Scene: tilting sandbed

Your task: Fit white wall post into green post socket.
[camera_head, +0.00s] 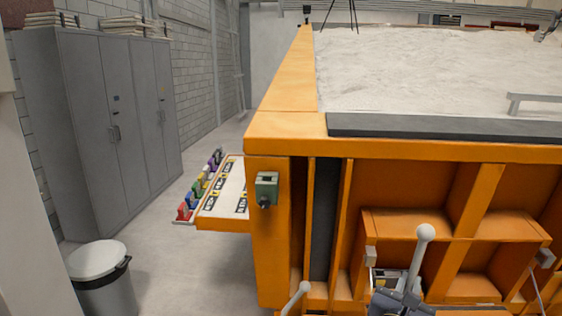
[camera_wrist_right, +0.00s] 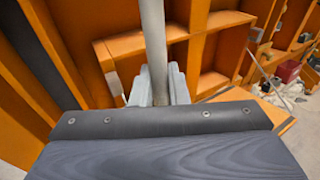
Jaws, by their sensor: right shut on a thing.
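The white wall post (camera_head: 424,252), a pale rod with a round knob on top, stands nearly upright at the lower right of the head view. My right gripper (camera_head: 401,298) is shut on its lower part; the post also shows between the fingers in the right wrist view (camera_wrist_right: 153,45). The post's lower end is hidden. The green post socket (camera_head: 267,186) is a small box with a dark top opening and a dark knob below. It is fixed to the orange corner upright, left of and above my right gripper, well apart from the post. My left gripper is out of view.
Another pale knobbed rod (camera_head: 298,297) shows at the bottom edge. The orange sandbed frame (camera_head: 285,133) has open shelves (camera_head: 405,224) behind the post. A dark grey board with a screwed strip (camera_wrist_right: 160,125) fills the wrist view's foreground. A bin (camera_head: 98,262) stands left.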

